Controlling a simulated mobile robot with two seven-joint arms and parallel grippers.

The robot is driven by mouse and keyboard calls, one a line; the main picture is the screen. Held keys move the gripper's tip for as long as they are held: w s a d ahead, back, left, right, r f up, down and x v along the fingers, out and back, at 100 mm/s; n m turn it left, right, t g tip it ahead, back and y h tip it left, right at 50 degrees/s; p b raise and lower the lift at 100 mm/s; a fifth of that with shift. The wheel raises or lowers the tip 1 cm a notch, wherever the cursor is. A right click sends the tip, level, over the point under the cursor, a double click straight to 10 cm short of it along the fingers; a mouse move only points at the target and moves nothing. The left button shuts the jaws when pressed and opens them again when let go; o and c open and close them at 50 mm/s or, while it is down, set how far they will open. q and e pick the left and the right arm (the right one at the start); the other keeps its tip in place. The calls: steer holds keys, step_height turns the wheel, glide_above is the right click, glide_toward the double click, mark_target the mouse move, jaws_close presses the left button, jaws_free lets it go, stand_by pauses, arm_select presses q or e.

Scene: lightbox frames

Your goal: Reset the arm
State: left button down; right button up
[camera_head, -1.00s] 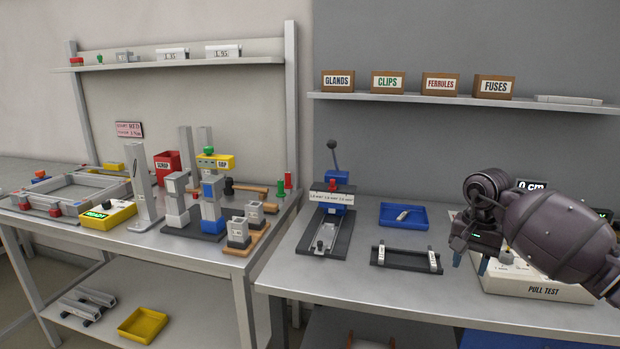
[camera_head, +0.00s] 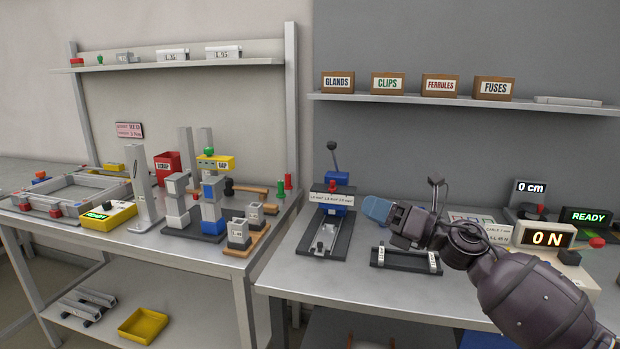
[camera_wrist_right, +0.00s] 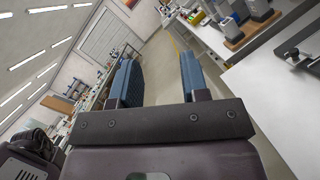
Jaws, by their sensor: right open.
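My right gripper (camera_head: 377,208) is above the right-hand bench in the head view, its blue fingers pointing left. It stands in front of the spot where the blue tray showed earlier and above the black rack (camera_head: 405,260). In the right wrist view its two blue fingers (camera_wrist_right: 156,80) are apart with nothing between them. Beyond them the room, floor and benches show at a tilt. My left gripper is in neither view.
A crimping press with a blue block (camera_head: 333,203) and upright lever stands left of my right gripper. The pull tester (camera_head: 547,238) reads 0 N at the right. A shelf with labelled boxes (camera_head: 493,88) runs above. The left bench (camera_head: 215,255) carries several fixtures.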

steer(key=s+d+f+m+t+h, duration=0.5)
steer(key=f+m, duration=0.5)
steer(key=m, duration=0.5)
steer(key=s+d+f+m+t+h, duration=0.35)
steer(key=f+m+h, duration=0.5)
steer(key=m, duration=0.75)
steer(key=s+d+f+m+g+h, duration=0.1)
steer(key=s+d+f+m+g, duration=0.1)
steer(key=s+f, duration=0.5)
steer(key=s+d+f+m+g+h+p, duration=0.1)
steer(key=s+d+f+m+g, duration=0.1)
steer(key=s+f, duration=0.5)
steer(key=s+d+f+m+g+h, duration=0.2)
steer(key=s+f+m, duration=0.3)
steer(key=s, duration=1)
step_height(320, 180, down, 2)
steer(key=shift+s+d+f+g+p, duration=0.1)
steer(key=shift+s+d+g+p, duration=0.1)
steer(key=shift+g+p, duration=0.35)
